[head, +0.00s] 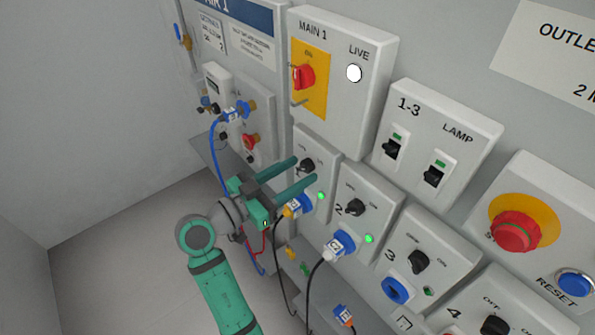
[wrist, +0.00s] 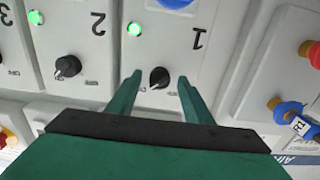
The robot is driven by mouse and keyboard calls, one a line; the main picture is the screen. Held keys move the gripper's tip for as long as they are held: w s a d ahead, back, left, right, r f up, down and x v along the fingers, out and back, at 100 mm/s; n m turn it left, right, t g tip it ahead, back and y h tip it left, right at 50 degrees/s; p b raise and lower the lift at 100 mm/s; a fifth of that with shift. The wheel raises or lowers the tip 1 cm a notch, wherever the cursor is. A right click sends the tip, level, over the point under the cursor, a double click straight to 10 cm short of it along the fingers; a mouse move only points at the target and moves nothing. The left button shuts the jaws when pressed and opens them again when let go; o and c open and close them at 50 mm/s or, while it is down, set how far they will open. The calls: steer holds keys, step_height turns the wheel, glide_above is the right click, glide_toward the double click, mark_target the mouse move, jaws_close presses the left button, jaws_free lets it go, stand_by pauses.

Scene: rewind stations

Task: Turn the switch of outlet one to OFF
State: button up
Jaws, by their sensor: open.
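The outlet one box (head: 318,143) is pale grey. Its black rotary switch (head: 307,165) shows between the tips of my gripper (head: 307,170). In the wrist view this switch (wrist: 159,77) lies between the two green fingers (wrist: 160,76), with a gap visible on each side. My gripper is open and holds nothing. How deep the fingers reach around the switch I cannot tell. The outlet one lamp (wrist: 134,29) is lit green. The switch's position labels are partly hidden or too small to read.
Outlet two (head: 354,207), with its own switch and lit green lamp, is close beside outlet one. A blue plug (head: 300,206) sits in outlet one's socket, below my fingers. The MAIN 1 box (head: 345,95) is above. A red emergency button (head: 515,232) stands out at right.

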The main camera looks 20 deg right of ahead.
steer(key=shift+w+d, duration=0.1)
steer(key=shift+d, duration=0.25)
steer(key=shift+c, duration=0.7)
steer(key=c, duration=0.9)
